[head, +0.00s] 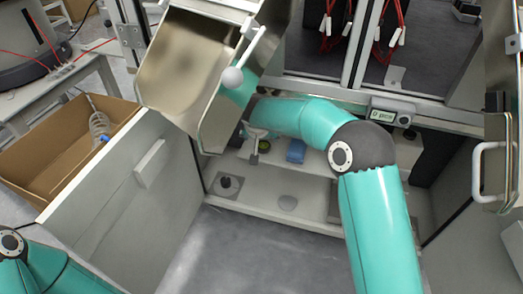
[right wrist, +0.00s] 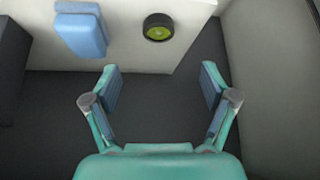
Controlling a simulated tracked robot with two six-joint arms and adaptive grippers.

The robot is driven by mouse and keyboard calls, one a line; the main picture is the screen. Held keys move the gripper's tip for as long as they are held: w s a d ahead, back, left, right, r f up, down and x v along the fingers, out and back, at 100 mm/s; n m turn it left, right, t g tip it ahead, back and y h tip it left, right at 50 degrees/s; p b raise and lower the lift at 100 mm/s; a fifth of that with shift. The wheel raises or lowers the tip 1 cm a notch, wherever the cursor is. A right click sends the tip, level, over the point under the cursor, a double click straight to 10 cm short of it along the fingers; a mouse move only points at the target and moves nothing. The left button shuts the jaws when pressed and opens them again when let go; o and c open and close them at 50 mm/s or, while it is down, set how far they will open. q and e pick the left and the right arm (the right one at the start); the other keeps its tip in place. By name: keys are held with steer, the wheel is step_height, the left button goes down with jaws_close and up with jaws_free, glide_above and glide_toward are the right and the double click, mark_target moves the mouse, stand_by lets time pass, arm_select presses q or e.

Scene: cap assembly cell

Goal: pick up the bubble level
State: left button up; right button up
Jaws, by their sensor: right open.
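The bubble level, a small round black case with a green-yellow face (right wrist: 158,27), sits on a pale shelf near its edge in the right wrist view. It also shows in the head view as a small dark disc with a green top (head: 264,146). My right gripper (right wrist: 158,76) is open and empty, with the bubble level beyond its fingertips and roughly centred between them, not touching. In the head view my right arm reaches left and its end is hidden behind a metal chute. My left gripper is out of view.
A blue block (right wrist: 82,30) lies on the shelf left of the level; it also shows in the head view (head: 296,150). A metal chute (head: 185,70) hangs close to my right arm. A cabinet door (head: 130,205) and cardboard box (head: 40,160) stand left.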

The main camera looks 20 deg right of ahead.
steer(key=b, duration=0.1)
glide_above(263, 145)
steer(key=s+a, duration=0.1)
steer(key=s, duration=0.2)
steer(key=f, duration=0.5)
steer(key=shift+s+a+f, duration=0.1)
steer(key=shift+a+f, duration=0.1)
steer(key=shift+f, duration=0.15)
steer(key=shift+b+x, duration=0.85)
steer(key=shift+x, duration=1.85)
steer(key=shift+d+r, duration=0.1)
steer(key=shift+r, duration=0.05)
steer(key=c, duration=1.3)
steer(key=shift+o, duration=0.2)
steer(key=shift+r, duration=0.15)
